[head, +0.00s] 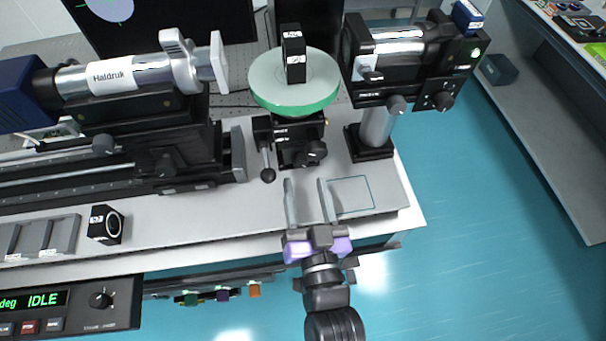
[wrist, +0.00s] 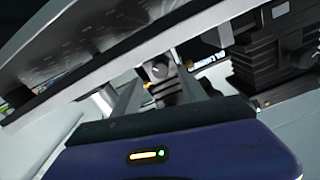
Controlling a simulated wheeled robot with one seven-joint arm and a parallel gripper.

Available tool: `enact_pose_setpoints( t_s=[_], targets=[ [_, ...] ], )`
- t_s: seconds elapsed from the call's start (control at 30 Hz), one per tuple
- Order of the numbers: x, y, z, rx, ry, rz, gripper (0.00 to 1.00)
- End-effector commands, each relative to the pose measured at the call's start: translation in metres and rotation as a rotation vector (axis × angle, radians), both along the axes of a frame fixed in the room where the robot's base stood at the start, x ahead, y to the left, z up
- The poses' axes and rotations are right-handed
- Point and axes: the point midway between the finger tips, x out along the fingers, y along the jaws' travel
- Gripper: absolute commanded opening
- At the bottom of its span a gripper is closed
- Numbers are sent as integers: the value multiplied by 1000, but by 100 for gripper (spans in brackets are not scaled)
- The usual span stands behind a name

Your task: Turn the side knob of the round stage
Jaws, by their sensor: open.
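The round stage (head: 282,104) has a pale green-rimmed disc on a black base. Its dark side knob (head: 315,151) sits low on the front right of the base. A lever with a black ball end (head: 267,175) sticks out at the base's left. My gripper (head: 306,181) is open and empty, its two fingers pointing at the stage from the front, with the knob beyond the fingertips. In the wrist view, a dark knob-like part with a grey round face (wrist: 160,71) shows between the fingers; I cannot tell whether it touches them.
A small black block (head: 293,65) stands on the disc. The Haldruk tube assembly (head: 110,77) is on the left. A post-mounted device (head: 376,133) stands close on the right. A black cube (head: 104,224) is at the front left. An outlined square (head: 352,194) of bare table lies right of the gripper.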

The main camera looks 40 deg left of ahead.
Motion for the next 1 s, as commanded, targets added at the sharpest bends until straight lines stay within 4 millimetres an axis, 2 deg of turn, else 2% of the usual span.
enact_pose_setpoints(
  t_s=[0.1,0.3,0.87,0.93,1.0],
  targets=[
    [-11,-13,-2,-1,1,0,50],
    [-20,-23,0,0,0,0,50],
    [-20,-24,1,1,0,0,50],
    [-19,-24,3,11,-6,-4,50],
    [-18,-26,15,29,-31,-12,50]
  ],
)
